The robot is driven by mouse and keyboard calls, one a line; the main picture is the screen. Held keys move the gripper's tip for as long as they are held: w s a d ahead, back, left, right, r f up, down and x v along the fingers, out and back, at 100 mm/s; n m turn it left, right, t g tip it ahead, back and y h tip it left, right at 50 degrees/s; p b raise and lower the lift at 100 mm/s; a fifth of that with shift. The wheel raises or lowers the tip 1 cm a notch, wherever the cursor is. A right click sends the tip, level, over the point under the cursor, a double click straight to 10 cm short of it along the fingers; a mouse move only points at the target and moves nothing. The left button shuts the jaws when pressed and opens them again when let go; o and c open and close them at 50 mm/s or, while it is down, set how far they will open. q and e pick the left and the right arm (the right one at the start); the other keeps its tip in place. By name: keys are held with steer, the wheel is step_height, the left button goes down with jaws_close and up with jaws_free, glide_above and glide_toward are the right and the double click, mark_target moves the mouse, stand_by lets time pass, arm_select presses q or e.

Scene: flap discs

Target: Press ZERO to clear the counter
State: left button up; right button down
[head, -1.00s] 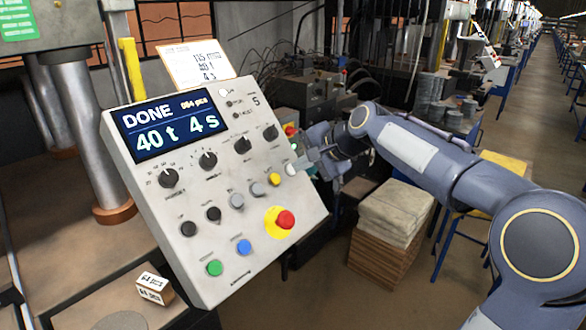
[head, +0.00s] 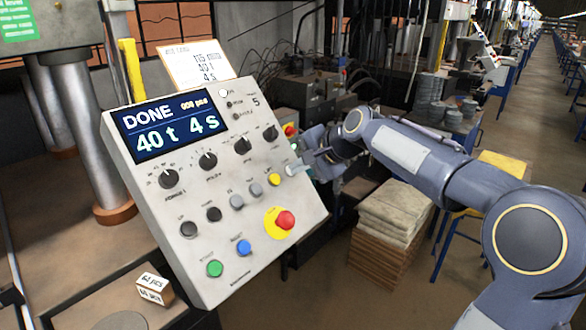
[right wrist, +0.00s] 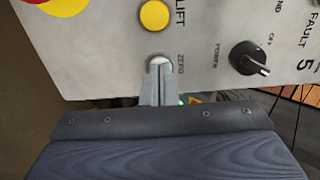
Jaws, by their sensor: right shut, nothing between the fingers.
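The control panel (head: 215,255) has a display (head: 172,125) reading "DONE", "000 pcs", "40 t 4 s". The pale round ZERO button (right wrist: 160,61) is at the panel's right edge, below the yellow LIFT button (right wrist: 154,15) in the right wrist view. My right gripper (right wrist: 158,76) is shut and empty. Its fingertips overlap the ZERO button's lower part in the right wrist view; I cannot tell whether they press it. My left gripper is not in view.
The red stop button (head: 285,220) on its yellow ring is below the right gripper. Knobs, a green button (head: 214,268) and a blue button (head: 243,247) share the panel. A card (head: 196,64) stands above it. Stacked sacks (head: 393,212) stand beneath my right arm.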

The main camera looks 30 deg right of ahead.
stand_by(0.3)
steer(key=p+v, duration=0.1)
steer(key=v, duration=0.7)
steer(key=shift+p, duration=0.4)
steer(key=shift+f, duration=0.1)
stand_by(0.3)
steer(key=s+a+f+n+g, duration=0.1)
steer(key=s+a+f+n, duration=0.3)
steer(key=s, duration=0.5)
steer(key=s+a+f+n+g, duration=0.1)
steer(key=s+a+f+n, duration=0.3)
steer(key=s+f, duration=0.4)
steer(key=s+a+f+n+g, duration=0.1)
steer(key=s+a+f+n, duration=0.3)
steer(key=s, duration=0.6)
step_height(320, 180, down, 3)
steer(key=shift+a+r+g, duration=0.2)
steer(key=shift+a+g, duration=0.05)
steer(key=shift+g, duration=0.05)
steer(key=shift+w, duration=0.1)
stand_by(0.8)
